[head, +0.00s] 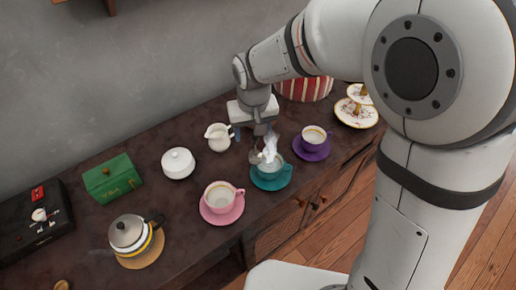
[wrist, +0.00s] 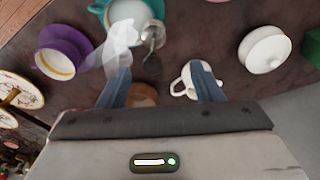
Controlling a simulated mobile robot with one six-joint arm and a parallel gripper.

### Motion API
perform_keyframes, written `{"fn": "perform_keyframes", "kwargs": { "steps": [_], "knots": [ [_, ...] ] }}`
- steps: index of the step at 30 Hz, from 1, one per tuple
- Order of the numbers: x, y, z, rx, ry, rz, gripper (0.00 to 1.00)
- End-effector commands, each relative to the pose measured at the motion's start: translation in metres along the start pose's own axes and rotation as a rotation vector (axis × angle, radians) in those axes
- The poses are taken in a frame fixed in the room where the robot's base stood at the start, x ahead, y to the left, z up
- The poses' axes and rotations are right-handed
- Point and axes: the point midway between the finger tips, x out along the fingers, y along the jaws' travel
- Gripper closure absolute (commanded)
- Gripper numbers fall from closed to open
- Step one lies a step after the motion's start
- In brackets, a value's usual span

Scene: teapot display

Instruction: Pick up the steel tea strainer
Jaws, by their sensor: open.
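The steel tea strainer (wrist: 152,37) shows in the wrist view as a small grey metal shape beside the teal cup, partly behind steam; I cannot tell whether it touches the cup. In the head view the strainer (head: 255,156) is a small grey shape below my gripper, left of the teal cup (head: 270,170). My gripper (head: 254,133) points down above the table behind that cup. In the wrist view its two blue-grey fingers (wrist: 160,70) are wide apart, with nothing held between them. The strainer lies beyond the fingertips.
A white jug (head: 219,138) stands close left of my gripper. A purple cup (head: 313,137) is right, a pink cup (head: 220,195) in front left. A white lidded bowl (head: 178,163), green box (head: 112,179) and teapot (head: 132,235) stand farther left. White steam (head: 270,147) rises at the teal cup.

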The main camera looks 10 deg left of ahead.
Motion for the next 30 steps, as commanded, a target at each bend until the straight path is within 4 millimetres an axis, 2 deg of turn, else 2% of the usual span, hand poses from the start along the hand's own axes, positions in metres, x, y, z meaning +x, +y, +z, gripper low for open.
{"fn": "perform_keyframes", "kwargs": {
  "steps": [15, 24, 30],
  "knots": [
    [0.066, 0.009, 0.007, 0.001, -0.005, 0.001, 0.40],
    [0.072, 0.009, 0.007, 0.002, -0.001, 0.001, 0.40],
    [0.071, 0.009, 0.007, 0.003, -0.001, 0.001, 0.56]
  ]
}}
